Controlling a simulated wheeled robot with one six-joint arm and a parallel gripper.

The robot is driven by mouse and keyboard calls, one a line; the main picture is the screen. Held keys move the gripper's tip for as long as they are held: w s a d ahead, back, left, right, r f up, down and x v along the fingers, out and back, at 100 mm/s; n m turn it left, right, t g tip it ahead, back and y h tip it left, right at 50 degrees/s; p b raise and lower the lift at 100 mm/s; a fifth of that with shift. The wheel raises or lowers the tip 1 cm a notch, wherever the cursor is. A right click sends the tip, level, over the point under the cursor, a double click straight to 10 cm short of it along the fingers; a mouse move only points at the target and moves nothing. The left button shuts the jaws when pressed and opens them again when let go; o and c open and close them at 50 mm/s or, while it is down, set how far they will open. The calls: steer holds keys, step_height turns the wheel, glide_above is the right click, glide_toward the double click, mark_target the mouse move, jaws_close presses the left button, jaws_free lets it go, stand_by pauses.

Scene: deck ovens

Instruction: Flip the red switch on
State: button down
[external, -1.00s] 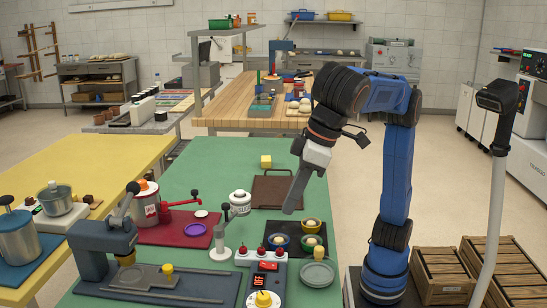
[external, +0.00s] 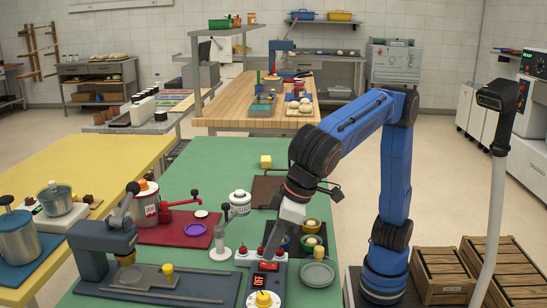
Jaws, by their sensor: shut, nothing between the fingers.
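A grey control box (external: 251,284) stands at the front of the green table. It has a red switch (external: 268,266) near its top, a display (external: 258,281) with red characters that seem to read OFF, and a yellow knob (external: 263,299). My gripper (external: 269,257) is shut and empty, pointing down and to the left. Its fingertips are right at the upper end of the red switch in the picture. I cannot tell if they touch it. The fingers partly cover the switch's upper edge and the strip behind it.
A grey round dish (external: 317,273) and a dark tray with bowls (external: 311,243) are to the right. A grey press (external: 100,245) stands at the left.

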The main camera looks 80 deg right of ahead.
steer(key=shift+x, duration=1)
